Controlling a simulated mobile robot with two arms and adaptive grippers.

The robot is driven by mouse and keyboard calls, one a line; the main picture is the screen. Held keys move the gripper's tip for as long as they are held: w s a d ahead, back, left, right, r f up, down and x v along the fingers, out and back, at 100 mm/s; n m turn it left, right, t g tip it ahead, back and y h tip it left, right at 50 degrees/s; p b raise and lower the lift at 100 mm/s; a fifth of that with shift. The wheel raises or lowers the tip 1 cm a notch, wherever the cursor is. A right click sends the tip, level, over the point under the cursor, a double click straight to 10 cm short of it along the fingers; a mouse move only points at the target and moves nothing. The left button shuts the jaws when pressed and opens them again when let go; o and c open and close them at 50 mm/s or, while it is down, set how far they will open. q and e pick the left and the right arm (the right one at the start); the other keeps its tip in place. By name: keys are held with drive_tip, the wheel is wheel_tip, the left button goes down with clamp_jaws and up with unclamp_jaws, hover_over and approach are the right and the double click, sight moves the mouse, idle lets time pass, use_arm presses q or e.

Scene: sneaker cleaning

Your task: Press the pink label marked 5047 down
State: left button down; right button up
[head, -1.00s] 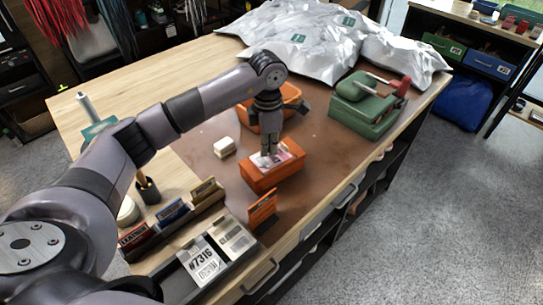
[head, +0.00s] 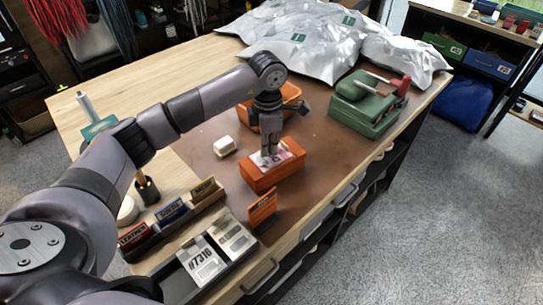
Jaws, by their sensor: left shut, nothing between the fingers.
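The pink label (head: 286,156) lies on top of an orange box (head: 273,178) on the brown mat. Its printed number is too small to read, and my gripper hides part of it. My left gripper (head: 269,157) points straight down at the label with its fingers shut and empty. The fingertips are at the label's surface; I cannot tell whether they touch it. My right gripper is not in view.
An orange bin (head: 290,93) stands behind the gripper. A white block (head: 224,146) is left of the box, and a green case (head: 366,104) is at the right. The brown mat (head: 325,150) is clear right of the box.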

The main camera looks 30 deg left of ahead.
sight(269, 158)
use_arm(q)
drive_tip(key=shift+f+b, duration=0.55)
drive_tip(key=shift+f, duration=0.25)
drive_tip(key=shift+f, duration=0.1)
idle(0.8)
drive_tip(key=shift+r+p, duration=0.4)
drive_tip(key=shift+r, duration=0.45)
wheel_tip(269, 158, up, 6)
drive_tip(key=p, duration=0.3)
drive_tip(key=shift+r+p, duration=0.25)
drive_tip(key=shift+p, duration=0.05)
